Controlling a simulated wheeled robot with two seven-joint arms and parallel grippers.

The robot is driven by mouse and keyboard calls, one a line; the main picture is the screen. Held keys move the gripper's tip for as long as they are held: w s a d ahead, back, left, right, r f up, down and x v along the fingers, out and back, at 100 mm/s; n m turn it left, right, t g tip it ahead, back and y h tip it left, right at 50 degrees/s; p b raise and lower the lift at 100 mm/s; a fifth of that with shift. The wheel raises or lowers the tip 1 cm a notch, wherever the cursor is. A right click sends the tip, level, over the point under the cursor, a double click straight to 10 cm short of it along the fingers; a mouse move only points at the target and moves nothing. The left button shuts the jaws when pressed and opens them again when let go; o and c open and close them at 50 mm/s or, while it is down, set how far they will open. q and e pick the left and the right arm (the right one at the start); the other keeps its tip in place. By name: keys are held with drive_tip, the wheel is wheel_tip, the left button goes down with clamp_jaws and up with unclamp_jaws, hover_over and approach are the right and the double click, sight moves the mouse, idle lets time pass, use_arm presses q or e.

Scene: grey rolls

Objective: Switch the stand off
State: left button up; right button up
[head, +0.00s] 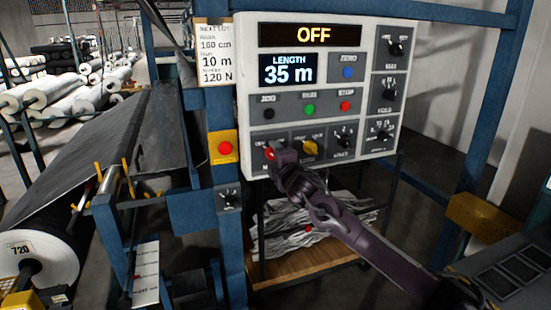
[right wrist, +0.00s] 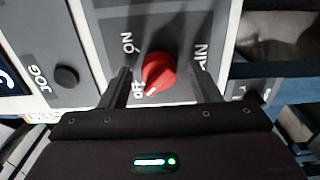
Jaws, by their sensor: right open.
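The stand's control panel (head: 345,118) is light grey, and its top display (head: 314,35) reads OFF in orange letters. The red main knob (head: 270,152) sits at the panel's lower left, partly hidden by my right gripper (head: 277,152). In the right wrist view the red knob (right wrist: 158,70) stands between the two fingers of my right gripper (right wrist: 162,76), with a gap on each side. The gripper is open. The knob's white mark points toward the OFF label. My left gripper is not in view.
JOG, RUN and STOP buttons are above. A red emergency button (head: 225,148) on a yellow plate is on the blue post at left. A large roll (head: 40,258) is at the lower left.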

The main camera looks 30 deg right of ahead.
drive_tip(key=shift+s, duration=0.1)
drive_tip(key=b+v, duration=0.2)
drive_tip(key=v, duration=0.5)
drive_tip(key=shift+s, duration=0.3)
drive_tip(key=shift+f, duration=0.1)
